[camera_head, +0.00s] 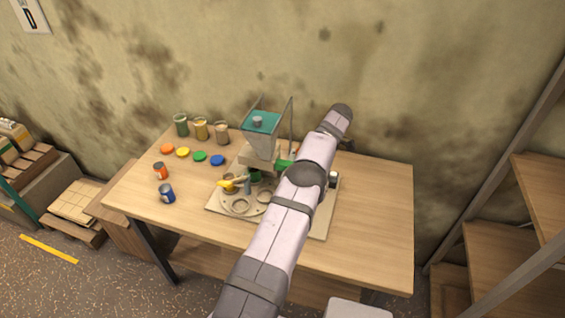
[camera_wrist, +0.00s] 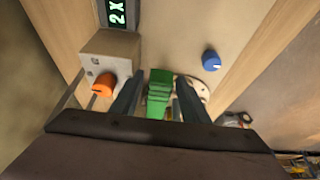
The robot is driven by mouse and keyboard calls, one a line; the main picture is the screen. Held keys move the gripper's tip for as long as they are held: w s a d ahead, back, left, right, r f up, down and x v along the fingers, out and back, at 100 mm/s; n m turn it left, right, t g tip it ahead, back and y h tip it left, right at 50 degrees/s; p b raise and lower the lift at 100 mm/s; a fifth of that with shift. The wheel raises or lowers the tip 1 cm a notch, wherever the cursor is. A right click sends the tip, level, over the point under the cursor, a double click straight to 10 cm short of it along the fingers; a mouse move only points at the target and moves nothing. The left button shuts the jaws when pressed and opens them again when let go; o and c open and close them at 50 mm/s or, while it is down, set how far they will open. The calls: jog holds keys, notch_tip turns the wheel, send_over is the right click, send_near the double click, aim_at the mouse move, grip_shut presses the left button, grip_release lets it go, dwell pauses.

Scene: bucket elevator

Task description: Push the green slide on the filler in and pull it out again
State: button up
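The filler (camera_head: 261,146) stands on a plate on the table, with a teal-topped hopper. Its green slide (camera_head: 284,163) sticks out on the right side, partly hidden by my arm in the head view. In the wrist view the green slide (camera_wrist: 159,94) lies between the two fingers of my gripper (camera_wrist: 160,90). The fingers are apart, one on each side of the slide, with narrow gaps beside it. I see no clear contact. The head view hides the gripper behind my arm.
The wrist view shows an orange knob (camera_wrist: 104,86) on a box, a blue knob (camera_wrist: 211,60) and a display (camera_wrist: 117,14). On the table are several jars (camera_head: 201,129), coloured lids (camera_head: 199,156), an orange can (camera_head: 160,171) and a blue can (camera_head: 167,193). The table's right side (camera_head: 375,220) is clear.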

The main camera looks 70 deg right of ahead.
jog(key=shift+w, duration=0.1)
jog(key=p+v, duration=0.4)
jog(key=v, duration=0.2)
dwell(0.5)
jog(key=shift+r, duration=0.15)
notch_tip(320, 180, up, 6)
jog(key=p, duration=0.5)
